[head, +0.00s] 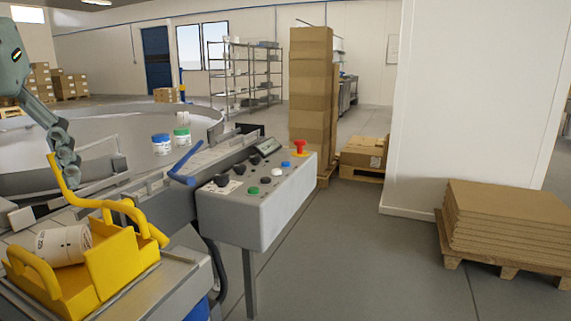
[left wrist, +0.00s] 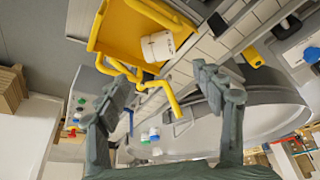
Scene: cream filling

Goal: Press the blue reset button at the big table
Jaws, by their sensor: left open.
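The grey control box (head: 262,215) stands in the middle of the head view. Its sloped top carries a small blue button (head: 285,164), near a red emergency knob (head: 299,147) and a green button (head: 253,191). The box also shows at the left of the left wrist view, small and partly behind a finger. My left gripper (head: 66,165) hangs at the left of the head view, well left of the box and above the yellow crate. In the left wrist view its two fingers (left wrist: 162,80) are spread, with nothing gripped. My right gripper is not in view.
A yellow crate (head: 120,262) holding a white tub (head: 62,246) sits at the front left. A large round table (head: 100,122) with two small tubs stands behind. Stacked boxes (head: 311,95) are behind the control box.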

